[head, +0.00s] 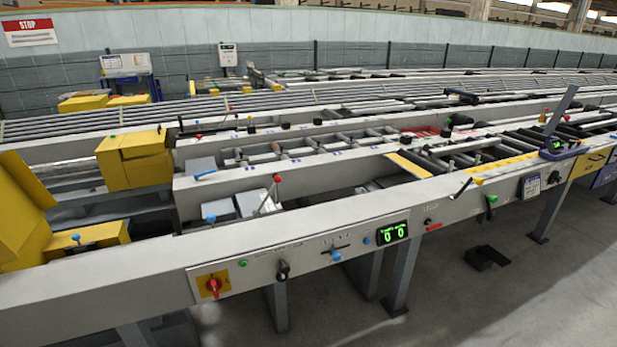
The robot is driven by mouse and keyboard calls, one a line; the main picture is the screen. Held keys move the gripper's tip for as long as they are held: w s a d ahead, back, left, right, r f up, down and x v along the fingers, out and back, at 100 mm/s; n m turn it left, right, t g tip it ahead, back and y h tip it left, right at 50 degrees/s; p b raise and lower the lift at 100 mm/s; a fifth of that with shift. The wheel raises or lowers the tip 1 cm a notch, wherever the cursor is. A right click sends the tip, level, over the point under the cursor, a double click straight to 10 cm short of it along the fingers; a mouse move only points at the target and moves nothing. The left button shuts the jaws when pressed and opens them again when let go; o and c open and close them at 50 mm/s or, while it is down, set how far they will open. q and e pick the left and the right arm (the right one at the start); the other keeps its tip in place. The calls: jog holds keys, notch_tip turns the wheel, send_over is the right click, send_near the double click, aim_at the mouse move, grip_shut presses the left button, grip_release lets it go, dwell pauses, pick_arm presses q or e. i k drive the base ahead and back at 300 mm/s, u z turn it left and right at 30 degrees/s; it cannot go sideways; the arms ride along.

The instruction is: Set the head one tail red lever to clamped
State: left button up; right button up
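A lever with a red ball knob (277,179) stands tilted on a thin rod on the near machine, above the front panel. The rod leans up to the right from beside a grey block. Smaller red knobs show farther back, one on the second rail (199,136) and one beyond it (230,108). I cannot read labels that tell which is the head one tail lever, nor whether any is clamped. Neither of my grippers is in view.
The front panel carries a red rotary switch (214,285) on a yellow plate, a black knob (283,268) and a green display (393,233). Yellow housings (134,160) stand at left. Roller tables extend right. Grey floor (520,300) is open at front right, with a black pedal (486,257).

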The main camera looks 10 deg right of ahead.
aim_at(268, 196)
jog(key=z, duration=1.15)
jog(key=i, duration=1.25)
jog(key=u, duration=1.25)
